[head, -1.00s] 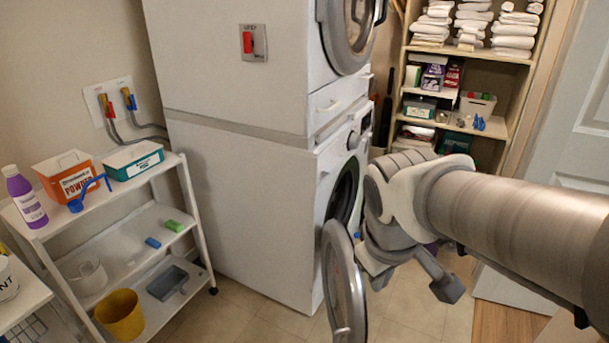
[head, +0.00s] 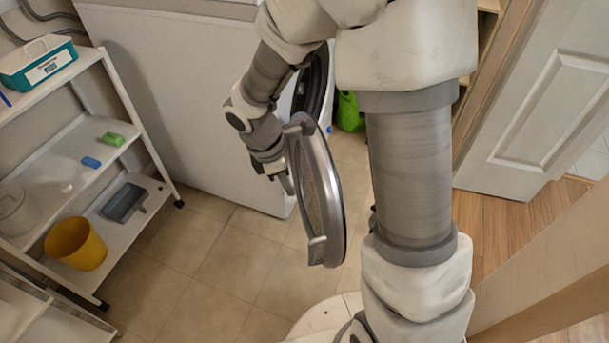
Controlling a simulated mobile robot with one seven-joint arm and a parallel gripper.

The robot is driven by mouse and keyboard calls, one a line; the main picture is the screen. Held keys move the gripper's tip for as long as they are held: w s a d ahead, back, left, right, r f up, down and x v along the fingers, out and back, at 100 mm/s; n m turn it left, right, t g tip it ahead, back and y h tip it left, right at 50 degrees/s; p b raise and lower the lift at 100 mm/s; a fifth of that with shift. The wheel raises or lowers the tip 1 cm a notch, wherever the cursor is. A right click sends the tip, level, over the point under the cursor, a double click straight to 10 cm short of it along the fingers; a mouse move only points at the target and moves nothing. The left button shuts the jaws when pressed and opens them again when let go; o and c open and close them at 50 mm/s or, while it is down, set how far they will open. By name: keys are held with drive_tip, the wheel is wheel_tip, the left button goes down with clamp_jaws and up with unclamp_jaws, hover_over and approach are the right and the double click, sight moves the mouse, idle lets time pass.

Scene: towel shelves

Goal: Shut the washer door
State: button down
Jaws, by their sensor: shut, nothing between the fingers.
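The washer door (head: 333,205) is a round grey-rimmed door standing open, swung out toward me from the lower white machine (head: 190,110). The dark round washer opening (head: 318,82) shows behind my arm, partly hidden by it. My gripper (head: 286,184) points down at the left side of the door, close against its upper part. It is shut and empty. I cannot tell whether it touches the door.
A white shelf cart (head: 85,165) stands at the left with a teal box (head: 38,65), a yellow bucket (head: 76,245) and a grey tray (head: 125,202). A green container (head: 349,112) is on the floor behind my arm. Tiled floor (head: 235,265) before the washer is clear.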

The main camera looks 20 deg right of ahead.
drive_tip(key=d+f+b, duration=0.5)
drive_tip(key=d+f, duration=0.1)
drive_tip(key=f, duration=0.4)
drive_tip(key=shift+d, duration=0.15)
